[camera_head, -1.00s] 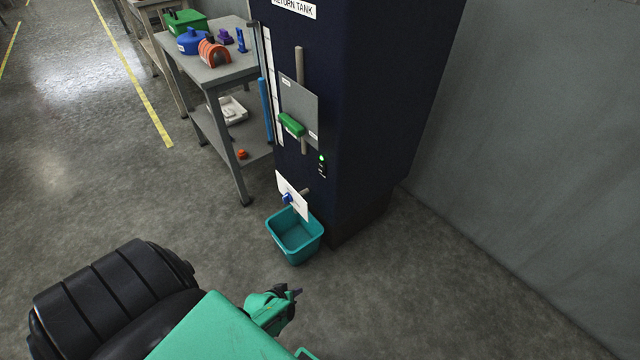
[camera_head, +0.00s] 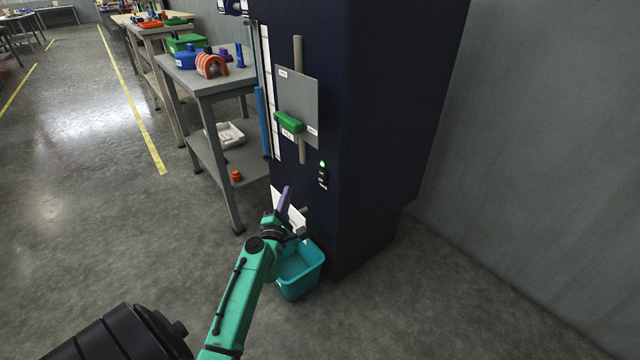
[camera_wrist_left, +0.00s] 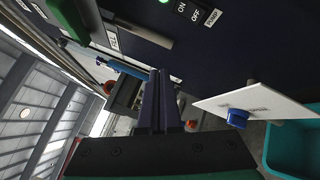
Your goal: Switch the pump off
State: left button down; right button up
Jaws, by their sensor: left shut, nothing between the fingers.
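The pump switch (camera_head: 322,176) is a small black panel on the front of the dark blue tank cabinet (camera_head: 385,90). A green light (camera_head: 322,163) glows just above it. In the left wrist view the switch (camera_wrist_left: 190,12) shows ON and OFF, with a PUMP label beside it. My left gripper (camera_head: 286,191) is shut and empty, below and to the left of the switch and apart from it. Its closed fingers (camera_wrist_left: 160,78) also show in the left wrist view. My right gripper is not in view.
A green handle (camera_head: 289,122) sits on a grey plate above the switch. A white plate (camera_wrist_left: 258,104) with a blue knob (camera_wrist_left: 237,118) is close to my left gripper. A teal bin (camera_head: 300,285) stands below. A grey bench (camera_head: 205,82) is at left.

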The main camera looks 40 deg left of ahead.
aim_at(322, 176)
pick_arm(q)
jog(key=w+d+f+b, duration=0.1)
jog(key=w+d+b, duration=0.1)
jog(key=w, duration=0.6)
jog(key=shift+w+d+b, duration=0.2)
jog(key=shift+d+b, duration=0.05)
jog(key=shift+b, duration=0.1)
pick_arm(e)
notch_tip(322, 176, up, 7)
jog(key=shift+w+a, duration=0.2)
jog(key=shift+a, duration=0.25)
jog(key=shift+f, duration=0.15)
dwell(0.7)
pick_arm(q)
jog(key=shift+w+d+f, duration=0.1)
jog(key=shift+w+d, duration=0.05)
jog(key=shift+w, duration=0.25)
jog(key=shift+w+d, duration=0.1)
jog(key=shift+w, duration=0.15)
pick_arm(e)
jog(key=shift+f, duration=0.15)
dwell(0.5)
pick_arm(q)
jog(key=shift+s+a, duration=0.25)
jog(key=shift+s, duration=0.45)
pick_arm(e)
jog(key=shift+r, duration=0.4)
